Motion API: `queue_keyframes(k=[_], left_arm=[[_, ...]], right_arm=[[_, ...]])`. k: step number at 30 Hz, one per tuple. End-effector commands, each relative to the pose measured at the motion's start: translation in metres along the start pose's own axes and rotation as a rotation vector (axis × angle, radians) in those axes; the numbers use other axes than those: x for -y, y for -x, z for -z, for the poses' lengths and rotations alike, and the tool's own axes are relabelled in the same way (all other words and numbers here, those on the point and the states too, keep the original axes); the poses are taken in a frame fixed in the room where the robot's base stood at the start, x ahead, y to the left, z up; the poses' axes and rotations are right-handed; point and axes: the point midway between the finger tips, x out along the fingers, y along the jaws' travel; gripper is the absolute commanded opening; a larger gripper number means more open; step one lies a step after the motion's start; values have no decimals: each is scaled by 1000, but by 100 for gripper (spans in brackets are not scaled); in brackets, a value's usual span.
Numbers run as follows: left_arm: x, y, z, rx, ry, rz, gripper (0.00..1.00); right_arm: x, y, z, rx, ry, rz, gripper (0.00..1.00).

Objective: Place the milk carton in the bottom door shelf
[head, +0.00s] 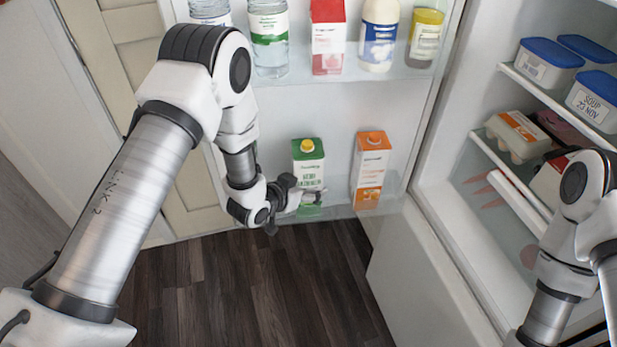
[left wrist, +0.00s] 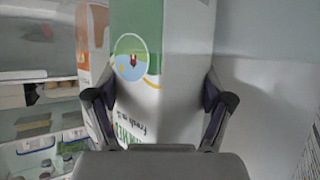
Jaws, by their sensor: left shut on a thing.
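The milk carton (head: 308,165), white with a green top and yellow cap, stands upright at the bottom door shelf (head: 340,208). Its lower part is behind the shelf's clear front; I cannot tell whether its base touches the shelf floor. My left gripper (head: 312,197) is shut on the carton's lower part. In the left wrist view the carton (left wrist: 165,65) is between both fingers (left wrist: 157,103), with "fresh" lettering showing. My right arm shows at the right edge of the head view, but its gripper is not in view.
An orange and white carton (head: 371,165) stands right of the milk carton, in the same shelf. The upper door shelf holds bottles, a red carton (head: 327,40) and a jar (head: 425,38). Blue-lidded tubs (head: 547,64) and an egg box (head: 518,135) sit inside the fridge.

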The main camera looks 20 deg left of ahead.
Motion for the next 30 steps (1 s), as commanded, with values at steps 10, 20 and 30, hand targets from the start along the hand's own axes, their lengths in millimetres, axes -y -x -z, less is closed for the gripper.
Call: queue_keyframes(k=[10,20,30], left_arm=[[0,1,1,-2,0,1,100],[0,5,1,-3,1,1,100],[2,80,0,-3,6,4,100]], right_arm=[[0,1,1,-2,0,0,0],[0,1,1,-2,0,0,0],[0,-9,1,-2,0,0,0]])
